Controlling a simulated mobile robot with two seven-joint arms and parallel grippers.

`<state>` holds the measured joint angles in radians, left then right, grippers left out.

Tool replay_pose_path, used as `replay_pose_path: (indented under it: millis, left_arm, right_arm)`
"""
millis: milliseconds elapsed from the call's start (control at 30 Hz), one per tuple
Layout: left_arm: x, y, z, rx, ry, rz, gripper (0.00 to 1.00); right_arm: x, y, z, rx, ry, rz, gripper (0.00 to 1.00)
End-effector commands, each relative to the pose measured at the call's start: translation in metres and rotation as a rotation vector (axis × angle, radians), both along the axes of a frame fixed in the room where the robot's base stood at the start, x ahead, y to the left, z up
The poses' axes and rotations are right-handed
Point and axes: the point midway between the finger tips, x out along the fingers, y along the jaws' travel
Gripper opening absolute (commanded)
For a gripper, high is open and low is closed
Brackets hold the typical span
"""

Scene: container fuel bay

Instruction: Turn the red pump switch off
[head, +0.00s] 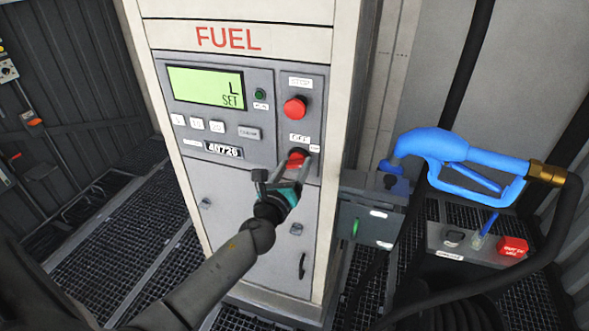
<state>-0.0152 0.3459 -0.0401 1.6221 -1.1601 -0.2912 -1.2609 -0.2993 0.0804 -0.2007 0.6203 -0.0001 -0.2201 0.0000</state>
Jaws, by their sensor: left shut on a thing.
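The red pump switch (297,155) is on the right of the pump's grey control panel, below the round red stop button and a small white label. My left gripper (291,169) reaches up to it from below, and its fingers are shut on the switch. The fingers cover part of the switch, so I cannot tell which way it is turned. My right gripper is not in view.
The fuel pump (250,230) has a lit green display (206,87) and a red stop button (294,107) close above the switch. A blue fuel nozzle (455,160) with a black hose is at the right. A red box (513,246) sits on a low grey unit.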

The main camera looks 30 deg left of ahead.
Motion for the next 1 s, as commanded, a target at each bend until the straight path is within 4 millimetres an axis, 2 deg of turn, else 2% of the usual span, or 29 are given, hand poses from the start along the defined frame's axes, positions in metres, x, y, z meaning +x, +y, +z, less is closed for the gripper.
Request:
replay_pose_path:
  millis: [500, 1000]
  left_arm:
    - [-0.0005, 0.0023, 0.0005, -0.481, -0.117, 0.001, 0.12]
    - [-0.0009, 0.0043, 0.0001, -0.921, -0.223, 0.002, 0.12]
  right_arm:
    - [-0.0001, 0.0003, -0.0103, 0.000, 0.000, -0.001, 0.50]
    - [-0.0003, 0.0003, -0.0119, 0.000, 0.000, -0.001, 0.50]
